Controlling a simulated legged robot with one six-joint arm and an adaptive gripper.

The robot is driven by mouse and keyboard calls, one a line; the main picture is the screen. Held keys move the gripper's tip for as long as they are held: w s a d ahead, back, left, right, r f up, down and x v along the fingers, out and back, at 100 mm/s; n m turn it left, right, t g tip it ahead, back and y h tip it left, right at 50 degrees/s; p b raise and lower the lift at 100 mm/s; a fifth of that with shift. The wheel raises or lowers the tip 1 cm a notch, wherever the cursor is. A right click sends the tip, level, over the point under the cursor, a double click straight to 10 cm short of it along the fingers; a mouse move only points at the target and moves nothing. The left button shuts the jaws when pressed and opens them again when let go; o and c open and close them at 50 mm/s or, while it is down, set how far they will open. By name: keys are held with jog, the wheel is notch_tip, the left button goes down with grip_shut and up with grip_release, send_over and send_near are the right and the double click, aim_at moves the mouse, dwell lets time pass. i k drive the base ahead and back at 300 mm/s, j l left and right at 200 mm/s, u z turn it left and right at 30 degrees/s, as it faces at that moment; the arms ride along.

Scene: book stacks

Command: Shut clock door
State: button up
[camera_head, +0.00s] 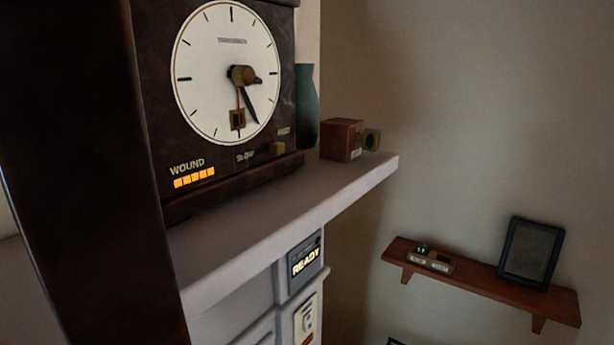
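The clock (285,75) stands on a pale mantel shelf (270,220) at the upper left. A tall dark panel (90,170) fills the left side, close to the camera, and hides the clock's left part. It may be the clock door standing open, but its hinge is not visible and I cannot be sure. My gripper is not in view.
A teal vase (306,105) and a small red-brown box (341,139) with a brass knob stand right of the clock. A READY sign (304,261) is below the shelf. A wooden wall shelf (480,281) at lower right holds a dark frame (530,252).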

aim_at(78, 182)
jog(key=k+u, duration=0.15)
jog(key=u, duration=0.3)
jog(key=k+j+u, duration=0.1)
jog(key=u, duration=0.3)
jog(key=k+j+u, duration=0.15)
jog(key=u, duration=0.3)
jog(key=k+l, duration=0.2)
jog(key=k+z, duration=0.05)
